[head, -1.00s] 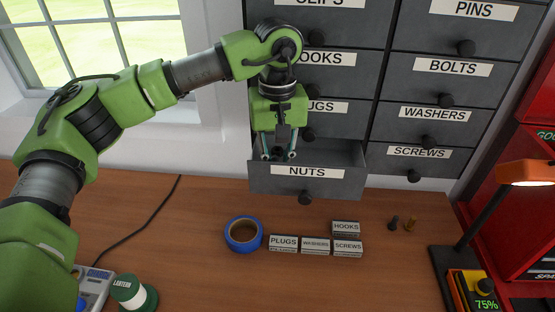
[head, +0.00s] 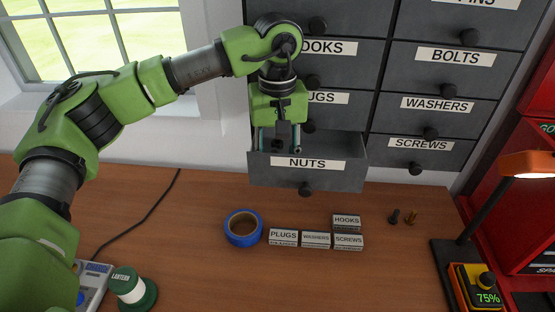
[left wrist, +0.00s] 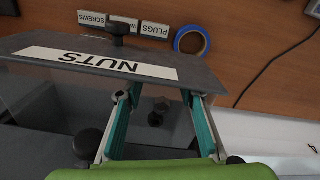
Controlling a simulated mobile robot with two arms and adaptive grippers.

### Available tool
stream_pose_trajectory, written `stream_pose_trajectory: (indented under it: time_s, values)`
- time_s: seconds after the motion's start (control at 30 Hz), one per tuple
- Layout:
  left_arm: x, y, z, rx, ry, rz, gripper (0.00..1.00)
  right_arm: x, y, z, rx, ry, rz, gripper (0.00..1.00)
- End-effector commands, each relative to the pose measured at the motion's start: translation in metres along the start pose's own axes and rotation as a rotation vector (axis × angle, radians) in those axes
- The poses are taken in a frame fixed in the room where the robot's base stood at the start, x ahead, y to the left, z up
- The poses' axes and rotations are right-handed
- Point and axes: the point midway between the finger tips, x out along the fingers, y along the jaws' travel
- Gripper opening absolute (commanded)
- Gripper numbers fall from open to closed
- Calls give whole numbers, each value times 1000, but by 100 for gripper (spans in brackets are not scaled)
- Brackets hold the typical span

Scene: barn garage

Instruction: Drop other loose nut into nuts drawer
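The nuts drawer (head: 340,176) is pulled open, its NUTS label facing out; it also shows in the left wrist view (left wrist: 190,72). My left gripper (head: 279,147) points down over the open drawer. In the left wrist view its two teal-lined fingers (left wrist: 160,112) stand wide apart with nothing clamped between them. A dark nut (left wrist: 155,119) shows between the fingers, seemingly down inside the drawer, with a brownish nut-like piece (left wrist: 161,103) next to it. Whether either is still falling cannot be told. My right gripper is not in view.
Closed labelled drawers surround the open one. Bench in front of the drawer is mostly clear.

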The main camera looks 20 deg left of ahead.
Motion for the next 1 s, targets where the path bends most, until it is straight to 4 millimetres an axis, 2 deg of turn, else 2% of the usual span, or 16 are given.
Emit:
stream_pose_trajectory:
  time_s: [0.13,0.27,0.33,0.53,0.73,0.87,1.0]
  values:
    - [-3,0,0,0,0,0,34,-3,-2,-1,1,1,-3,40]
    - [-17,0,0,0,1,1,34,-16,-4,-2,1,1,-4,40]
    - [-23,1,-1,-1,4,3,34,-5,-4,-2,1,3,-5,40]
    - [-70,2,0,-1,4,5,34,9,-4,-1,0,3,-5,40]
    - [-111,1,0,0,2,1,34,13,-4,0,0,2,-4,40]
    - [-126,1,0,0,2,0,34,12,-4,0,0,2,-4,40]
    - [-132,0,0,1,0,0,34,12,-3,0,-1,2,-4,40]
